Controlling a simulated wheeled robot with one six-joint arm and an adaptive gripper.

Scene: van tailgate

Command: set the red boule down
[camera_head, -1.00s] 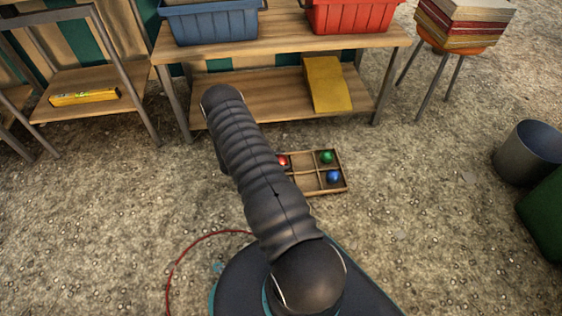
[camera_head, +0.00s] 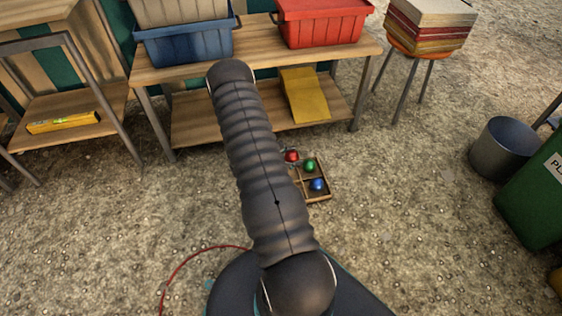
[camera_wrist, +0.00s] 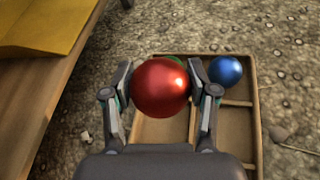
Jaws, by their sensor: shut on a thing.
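My gripper (camera_wrist: 162,92) is shut on the red boule (camera_wrist: 162,88), one finger on each side of it. In the head view the red boule (camera_head: 292,156) shows just right of my arm, near the far edge of the wooden compartment box (camera_head: 327,195). The box, on the gravel, also shows below the boule in the wrist view (camera_wrist: 248,104). The blue boule (camera_wrist: 226,71) sits in a compartment. The green boule (camera_head: 310,166) is in the box too and is mostly hidden behind the red one in the wrist view. My arm covers the box's left part in the head view.
A wooden bench (camera_head: 190,125) stands beyond the box, with a yellow ramp-like piece (camera_head: 303,95) on its lower shelf. Blue (camera_head: 185,45) and red (camera_head: 322,24) crates are on top. A grey bucket (camera_head: 503,150) and green bin (camera_head: 535,200) stand right. Gravel between is open.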

